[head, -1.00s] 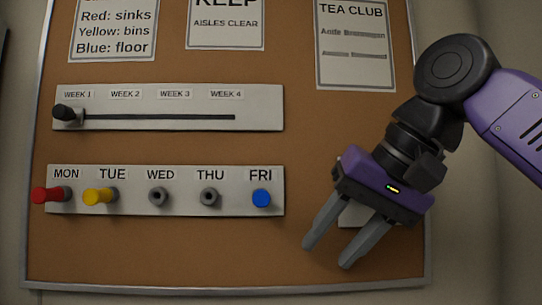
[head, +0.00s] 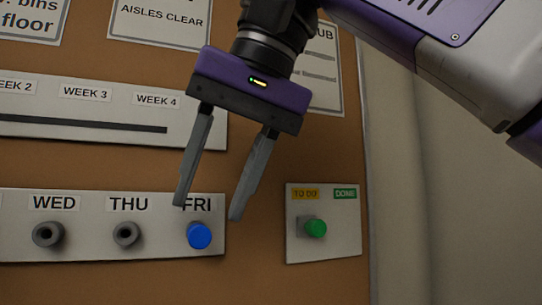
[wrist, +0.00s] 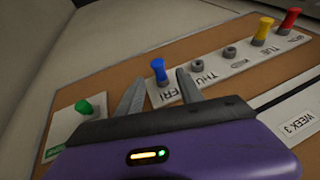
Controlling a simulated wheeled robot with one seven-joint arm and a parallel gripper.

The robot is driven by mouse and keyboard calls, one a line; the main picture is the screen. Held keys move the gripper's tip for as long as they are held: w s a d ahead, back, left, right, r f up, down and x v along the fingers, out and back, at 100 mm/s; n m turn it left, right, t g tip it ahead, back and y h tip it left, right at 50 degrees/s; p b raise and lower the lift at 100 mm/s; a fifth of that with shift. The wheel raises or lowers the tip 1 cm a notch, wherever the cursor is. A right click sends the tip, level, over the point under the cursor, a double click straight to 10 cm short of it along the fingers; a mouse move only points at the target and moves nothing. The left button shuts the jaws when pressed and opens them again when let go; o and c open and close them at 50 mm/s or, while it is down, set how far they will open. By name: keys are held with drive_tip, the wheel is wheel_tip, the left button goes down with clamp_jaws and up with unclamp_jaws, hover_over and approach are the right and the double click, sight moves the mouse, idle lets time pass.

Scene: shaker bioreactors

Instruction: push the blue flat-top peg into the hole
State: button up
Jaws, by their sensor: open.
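The blue flat-top peg (head: 199,236) stands out from the FRI position at the right end of the weekday strip (head: 80,256). In the wrist view the blue peg (wrist: 158,68) shows between and beyond my fingertips, standing proud of the strip. My gripper (head: 208,211) is open and empty, its fingers pointing down just above the peg in the head view. The left fingertip overlaps the FRI label. I see no clear contact between fingers and peg. The hole under the peg is hidden by the peg itself.
Empty grey sockets sit at WED (head: 48,234) and THU (head: 126,234). Yellow (wrist: 262,30) and red (wrist: 289,20) pegs stand farther along the strip. A green knob (head: 316,228) sits on a TO DO/DONE plate to the right. The WEEK slider strip (head: 100,134) is above.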

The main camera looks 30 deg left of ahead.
sight(202, 227)
drive_tip(key=shift+x, duration=1.6)
clamp_jaws()
drive_tip(key=shift+d+f, duration=0.1)
drive_tip(key=shift+s+d, duration=0.25)
drive_tip(key=shift+s+d+b, duration=0.45)
drive_tip(key=shift+s+d, duration=0.2)
drive_tip(key=shift+d, duration=0.1)
drive_tip(key=shift+s+d+b, duration=0.85)
drive_tip(key=shift+s+d, duration=0.05)
drive_tip(key=shift+d, duration=0.2)
